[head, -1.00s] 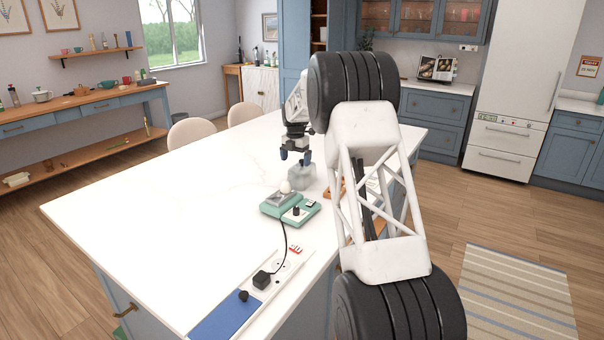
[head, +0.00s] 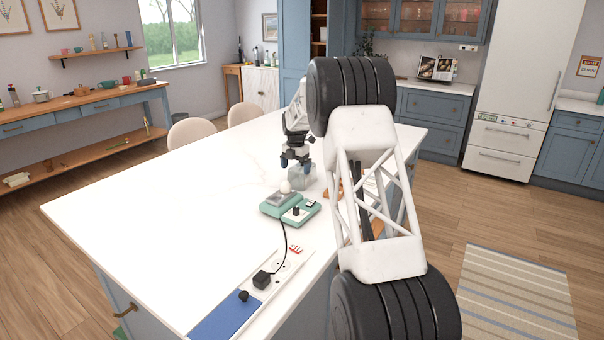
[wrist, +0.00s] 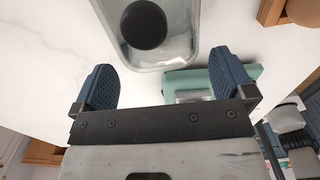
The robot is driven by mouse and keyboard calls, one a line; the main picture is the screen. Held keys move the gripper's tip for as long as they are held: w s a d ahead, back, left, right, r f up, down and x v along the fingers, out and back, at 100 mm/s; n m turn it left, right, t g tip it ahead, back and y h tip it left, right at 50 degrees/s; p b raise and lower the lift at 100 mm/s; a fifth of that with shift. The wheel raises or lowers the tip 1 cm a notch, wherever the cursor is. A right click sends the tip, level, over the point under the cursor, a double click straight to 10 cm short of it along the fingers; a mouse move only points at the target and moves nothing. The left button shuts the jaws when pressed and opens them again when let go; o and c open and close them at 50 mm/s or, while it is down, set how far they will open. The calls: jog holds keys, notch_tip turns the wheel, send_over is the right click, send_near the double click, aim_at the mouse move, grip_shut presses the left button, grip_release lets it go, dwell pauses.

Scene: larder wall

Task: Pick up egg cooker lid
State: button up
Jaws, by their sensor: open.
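The egg cooker lid (head: 299,181) is a clear, greyish box-shaped cover standing on the white worktop just behind the egg cooker. In the wrist view the lid (wrist: 178,42) shows at the top centre with a round black knob (wrist: 145,25). My gripper (head: 297,167) is open above the lid, pointing down. In the wrist view my gripper (wrist: 162,62) has its two blue fingers spread wide, with nothing between them; the lid and knob lie beyond the fingertips. The green egg cooker (head: 280,204) holds a white egg (head: 285,187) on its grey top.
A power strip (head: 279,270) with a black plug lies in front of the cooker, near a blue panel (head: 225,314). A wooden item (head: 336,188) lies right of the lid, partly hidden by my arm. The worktop (head: 170,210) is clear to the left.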

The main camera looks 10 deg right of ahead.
jog(key=shift+f, duration=2.15)
jog(key=c, duration=0.7)
